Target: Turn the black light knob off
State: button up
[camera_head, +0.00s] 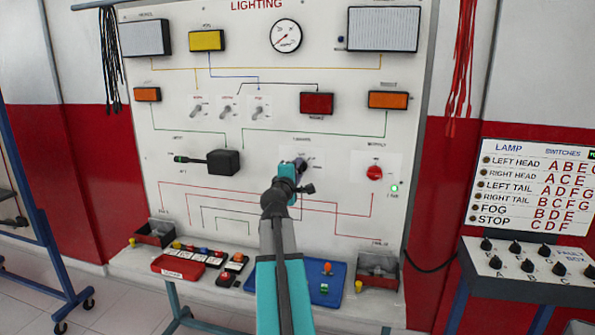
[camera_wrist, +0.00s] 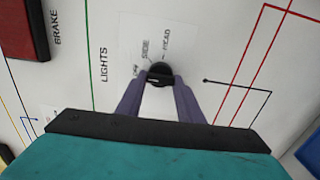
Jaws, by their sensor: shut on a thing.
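The black light knob (camera_wrist: 160,71) sits on the white panel in the wrist view, beside the word LIGHTS. Labels around it read SIDE and HEAD, and a third one at its left is too blurred to read surely. My gripper (camera_wrist: 161,82) has its two purple fingers on either side of the knob, shut on it. I cannot tell which label the knob points to. In the head view my gripper (camera_head: 294,167) reaches the middle of the lighting board (camera_head: 270,125) and hides most of the knob.
A red knob (camera_head: 374,173) is to the right, with a lit green lamp (camera_head: 394,188) below it. A black stalk switch (camera_head: 222,162) stands out at the left. Several toggles are above. A blue tray (camera_head: 329,295) and a red box (camera_head: 178,267) lie on the ledge below.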

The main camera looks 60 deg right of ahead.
jog(key=o, duration=1.1)
jog(key=shift+c, duration=0.2)
jog(key=shift+a, duration=0.1)
jog(key=b+v, duration=0.5)
jog(key=v, duration=0.6)
jog(key=shift+a, duration=0.15)
jog(key=shift+s+a+f+b, duration=0.1)
jog(key=shift+b, duration=0.25)
jog(key=b+v, duration=0.1)
jog(key=b, duration=0.3)
jog(key=shift+s+a, duration=0.1)
jog(key=shift+a, duration=0.3)
jog(key=shift+a, duration=0.1)
